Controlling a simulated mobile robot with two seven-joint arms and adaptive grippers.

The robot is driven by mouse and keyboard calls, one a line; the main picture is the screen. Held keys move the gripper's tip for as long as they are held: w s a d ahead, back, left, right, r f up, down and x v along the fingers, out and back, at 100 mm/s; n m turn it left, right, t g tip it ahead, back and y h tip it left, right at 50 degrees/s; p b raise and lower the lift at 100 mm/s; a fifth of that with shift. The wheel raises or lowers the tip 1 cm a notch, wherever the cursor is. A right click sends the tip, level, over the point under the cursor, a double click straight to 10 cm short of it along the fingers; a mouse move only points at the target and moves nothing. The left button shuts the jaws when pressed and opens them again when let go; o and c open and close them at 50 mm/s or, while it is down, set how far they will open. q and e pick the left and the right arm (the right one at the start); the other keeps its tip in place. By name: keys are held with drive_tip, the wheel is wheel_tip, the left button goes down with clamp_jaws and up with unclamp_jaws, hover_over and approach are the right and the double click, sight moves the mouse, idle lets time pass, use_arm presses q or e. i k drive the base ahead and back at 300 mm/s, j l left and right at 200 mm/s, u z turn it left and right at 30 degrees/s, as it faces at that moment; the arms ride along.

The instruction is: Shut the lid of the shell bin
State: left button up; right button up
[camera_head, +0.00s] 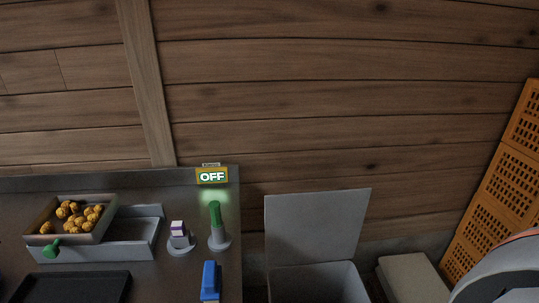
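A grey bin (318,284) stands on the floor to the right of the steel counter, and its lid (318,226) is raised upright at the back, so the bin is open. I take it to be the shell bin, though no label shows. Its lower part is cut off by the bottom edge of the view. Neither gripper is in view. A curved grey arm part of mine (500,272) shows at the lower right.
The steel counter (190,284) holds a tray of chestnuts (103,230), a dark tray (75,287), a green-handled tool (215,218), a blue object (209,280) and an "OFF" sign (212,176). A second pale container (408,275) and orange crates (497,190) stand to the right.

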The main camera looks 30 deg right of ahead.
sight(325, 226)
drive_tip(key=k+l+z, duration=0.2)
drive_tip(key=l, duration=0.15)
drive_tip(key=k+l+z, duration=0.15)
drive_tip(key=l, duration=0.2)
drive_tip(key=l+z, duration=0.25)
drive_tip(key=z, duration=0.25)
drive_tip(key=i+l, duration=0.05)
